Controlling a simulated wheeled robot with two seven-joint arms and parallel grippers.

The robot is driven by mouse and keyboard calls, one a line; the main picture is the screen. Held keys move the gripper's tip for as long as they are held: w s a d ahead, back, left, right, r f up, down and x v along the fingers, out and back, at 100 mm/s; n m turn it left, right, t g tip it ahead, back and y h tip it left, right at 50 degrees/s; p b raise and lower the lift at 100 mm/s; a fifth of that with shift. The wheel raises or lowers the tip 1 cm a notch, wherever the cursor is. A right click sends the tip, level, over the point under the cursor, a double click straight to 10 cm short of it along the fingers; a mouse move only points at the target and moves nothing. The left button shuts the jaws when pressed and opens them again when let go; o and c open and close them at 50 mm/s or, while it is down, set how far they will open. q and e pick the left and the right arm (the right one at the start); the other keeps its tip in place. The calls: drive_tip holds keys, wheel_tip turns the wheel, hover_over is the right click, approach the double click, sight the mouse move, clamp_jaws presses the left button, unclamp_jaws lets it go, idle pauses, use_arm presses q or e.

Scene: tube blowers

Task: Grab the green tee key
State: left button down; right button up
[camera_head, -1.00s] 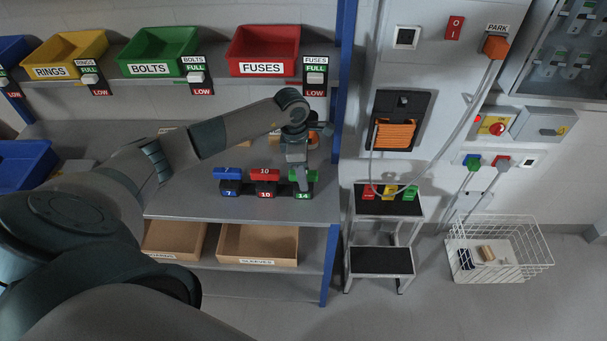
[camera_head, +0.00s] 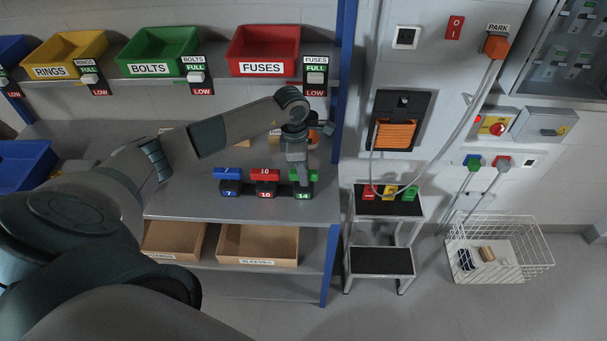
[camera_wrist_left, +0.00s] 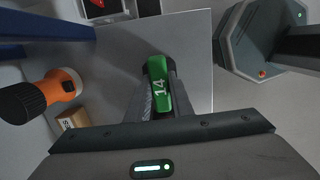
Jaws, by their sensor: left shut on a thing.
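The green tee key (camera_head: 312,175) is at the right end of a row of keys on the grey shelf, above a dark block (camera_head: 303,195) marked 14. In the left wrist view the green key (camera_wrist_left: 160,88), marked 14, lies between the fingers of my left gripper (camera_wrist_left: 162,90). My left gripper (camera_head: 304,181) comes down from above and is shut on the key, hiding part of it in the head view. Whether the key is still seated in its block cannot be told. My right gripper is not in view.
A blue key (camera_head: 227,173) and a red key (camera_head: 265,174) stand to the left in the row. An orange and black thing (camera_wrist_left: 50,92) stands beside the gripper. A blue post (camera_head: 333,230) rises at the shelf's right end. The shelf front is clear.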

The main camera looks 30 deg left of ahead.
use_arm(q)
drive_tip(key=shift+r+b, duration=0.5)
drive_tip(key=shift+r, duration=0.15)
wheel_tip(320, 180, up, 2)
drive_tip(key=shift+d+r+b, duration=0.15)
drive_tip(key=shift+r+b, duration=0.05)
drive_tip(key=shift+b, duration=0.55)
drive_tip(key=s+d+r+b, duration=0.3)
drive_tip(key=d+r, duration=0.4)
drive_tip(key=d, duration=0.3)
drive_tip(key=shift+s+d+b, duration=0.35)
drive_tip(key=shift+s+b, duration=0.05)
drive_tip(key=shift+s, duration=0.1)
